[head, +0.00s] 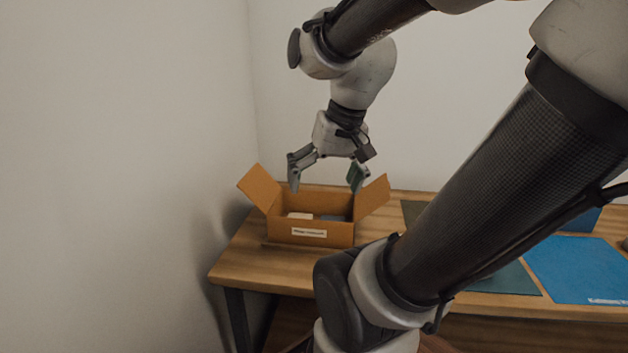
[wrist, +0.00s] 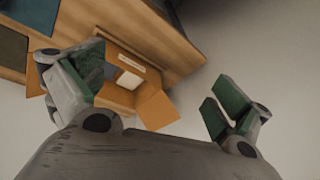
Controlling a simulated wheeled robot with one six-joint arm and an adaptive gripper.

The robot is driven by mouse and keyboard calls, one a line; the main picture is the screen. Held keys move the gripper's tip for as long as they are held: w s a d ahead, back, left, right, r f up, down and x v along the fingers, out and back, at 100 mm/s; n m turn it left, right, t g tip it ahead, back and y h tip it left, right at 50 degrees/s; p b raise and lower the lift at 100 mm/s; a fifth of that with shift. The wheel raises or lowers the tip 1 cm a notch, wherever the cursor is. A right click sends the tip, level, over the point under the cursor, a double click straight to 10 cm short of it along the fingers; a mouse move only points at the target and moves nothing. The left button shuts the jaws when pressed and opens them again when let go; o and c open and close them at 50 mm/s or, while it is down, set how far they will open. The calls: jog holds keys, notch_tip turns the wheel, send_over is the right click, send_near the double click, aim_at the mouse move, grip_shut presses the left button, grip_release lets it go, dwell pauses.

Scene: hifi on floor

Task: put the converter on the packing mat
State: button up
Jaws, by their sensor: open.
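An open cardboard box (head: 310,235) with a white label stands on the table. Inside it lie a pale item (head: 300,215) and a dark grey-blue item (head: 333,218), mostly hidden by the front wall; I cannot tell which is the converter. In the wrist view the pale item (wrist: 129,80) and the dark item (wrist: 110,71) show between the box walls. My gripper (head: 325,178) is open and empty above the box, fingers pointing down. A blue mat (head: 580,268) with white lettering lies at the right; the lettering is too small to read.
A dark teal mat (head: 515,279) lies left of the blue mat, partly hidden by my arm. The box's raised flaps (head: 260,188) stand near my fingers. A wall is close on the left. A blue object (head: 582,221) stands behind the blue mat.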

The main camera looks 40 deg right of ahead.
jog(key=a+n, duration=0.1)
jog(key=r+n, duration=0.1)
jog(key=n, duration=0.1)
jog(key=a+n, duration=0.1)
jog(key=shift+s+a+r+n+t+h, duration=0.25)
jog(key=shift+s+a+n+t+h, duration=0.05)
jog(key=shift+s+a+n+t, duration=0.1)
